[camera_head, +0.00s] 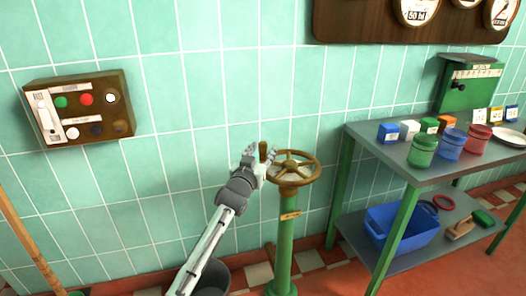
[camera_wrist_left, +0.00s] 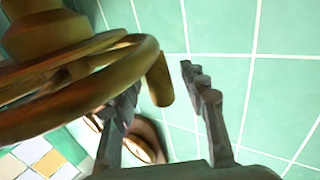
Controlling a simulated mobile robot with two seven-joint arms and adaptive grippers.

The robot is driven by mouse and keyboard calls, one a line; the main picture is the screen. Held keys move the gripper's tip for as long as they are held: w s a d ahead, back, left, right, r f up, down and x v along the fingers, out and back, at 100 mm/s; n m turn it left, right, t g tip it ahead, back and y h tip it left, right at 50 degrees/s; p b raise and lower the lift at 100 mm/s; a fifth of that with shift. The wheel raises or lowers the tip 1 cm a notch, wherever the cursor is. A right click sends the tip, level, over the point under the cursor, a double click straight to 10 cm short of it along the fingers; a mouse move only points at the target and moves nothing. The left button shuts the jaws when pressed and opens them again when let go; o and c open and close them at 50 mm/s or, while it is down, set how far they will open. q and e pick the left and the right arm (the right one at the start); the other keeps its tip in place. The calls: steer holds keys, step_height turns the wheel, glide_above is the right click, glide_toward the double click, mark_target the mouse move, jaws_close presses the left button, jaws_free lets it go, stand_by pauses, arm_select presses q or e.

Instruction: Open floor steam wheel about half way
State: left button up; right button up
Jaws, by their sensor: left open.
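The steam wheel (camera_head: 305,162) is a brass, spoked handwheel on top of a green floor column (camera_head: 285,238). An upright brass handle (camera_head: 263,151) stands at the left side of its rim. My left gripper (camera_head: 256,165) is at this handle, left of the wheel. In the left wrist view the wheel rim (camera_wrist_left: 75,100) fills the left side, and the handle (camera_wrist_left: 160,82) shows between the tips of the open fingers (camera_wrist_left: 160,88). I cannot tell whether either finger touches it. My right gripper is not in view.
A green-legged table (camera_head: 385,152) with jars and small boxes stands to the right, a blue bin (camera_head: 400,232) on its lower shelf. A dark bucket (camera_head: 214,278) is on the floor below my left arm. A button panel (camera_head: 80,107) hangs on the tiled wall at left.

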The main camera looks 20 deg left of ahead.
arm_select(q)
steer(key=shift+w, duration=0.2)
jaws_close()
stand_by(0.6)
